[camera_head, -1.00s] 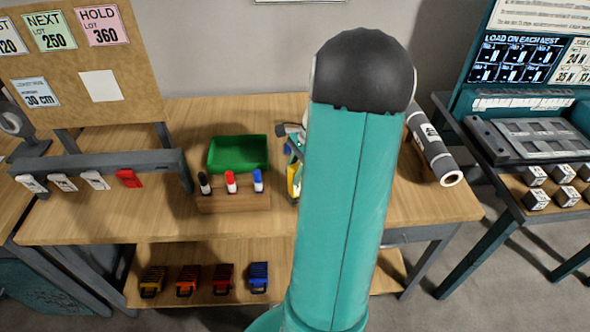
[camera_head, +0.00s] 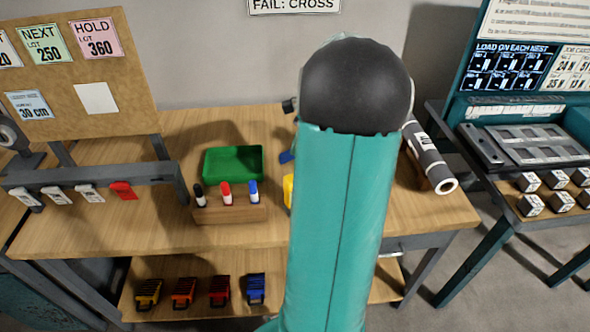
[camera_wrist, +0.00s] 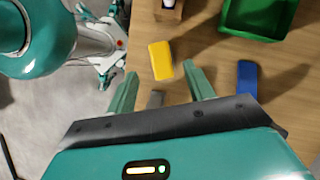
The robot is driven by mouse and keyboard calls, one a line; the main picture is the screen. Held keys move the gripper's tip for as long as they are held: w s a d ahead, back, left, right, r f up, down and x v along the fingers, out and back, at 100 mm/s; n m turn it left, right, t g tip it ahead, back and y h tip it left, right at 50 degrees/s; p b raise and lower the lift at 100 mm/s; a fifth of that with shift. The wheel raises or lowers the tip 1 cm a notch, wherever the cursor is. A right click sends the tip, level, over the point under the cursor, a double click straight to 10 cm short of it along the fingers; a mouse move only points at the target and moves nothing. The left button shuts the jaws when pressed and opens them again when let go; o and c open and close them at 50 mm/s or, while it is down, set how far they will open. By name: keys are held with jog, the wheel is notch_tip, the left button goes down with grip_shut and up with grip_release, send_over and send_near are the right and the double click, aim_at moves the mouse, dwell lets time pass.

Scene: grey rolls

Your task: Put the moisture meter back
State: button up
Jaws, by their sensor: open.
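I cannot tell for sure which thing is the moisture meter. A yellow block-shaped thing (camera_wrist: 160,60) lies on the wooden table near its edge in the wrist view; part of it shows beside my arm in the head view (camera_head: 288,192). A blue thing (camera_wrist: 247,77) lies to its right in the wrist view; a bit of blue (camera_head: 287,157) shows in the head view. My gripper (camera_wrist: 160,70) is open, its two green fingers apart, with the yellow thing just beyond and between the tips. Contact is not visible. My arm hides the gripper in the head view.
A green tray (camera_head: 234,149) and a wooden block (camera_head: 230,214) with three markers stand left of my arm. A grey roll (camera_head: 430,157) lies at the right. Several coloured handled items (camera_head: 220,291) sit on the lower shelf. A grey rail (camera_head: 95,177) carries clips.

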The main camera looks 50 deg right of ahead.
jog(key=w+a+r+n+h, duration=0.25)
jog(key=a+r+n, duration=0.2)
jog(key=a, duration=0.45)
jog(key=w+a+r+n+h, duration=0.1)
jog(key=w+a+r+n, duration=0.3)
jog(key=a, duration=0.5)
jog(key=s+a+n+t, duration=0.1)
jog(key=s+a+n, duration=0.3)
jog(key=a+n, duration=0.3)
jog(key=s+a+r+n+t, duration=0.1)
jog(key=s+a+n, duration=0.3)
jog(key=a, duration=0.9)
jog(key=n+t, duration=0.1)
jog(key=n, duration=0.2)
jog(key=shift+s+n+t+h, duration=0.15)
jog(key=shift+n+t+h, duration=0.15)
jog(key=shift+n+h, duration=0.05)
jog(key=shift+d, duration=0.15)
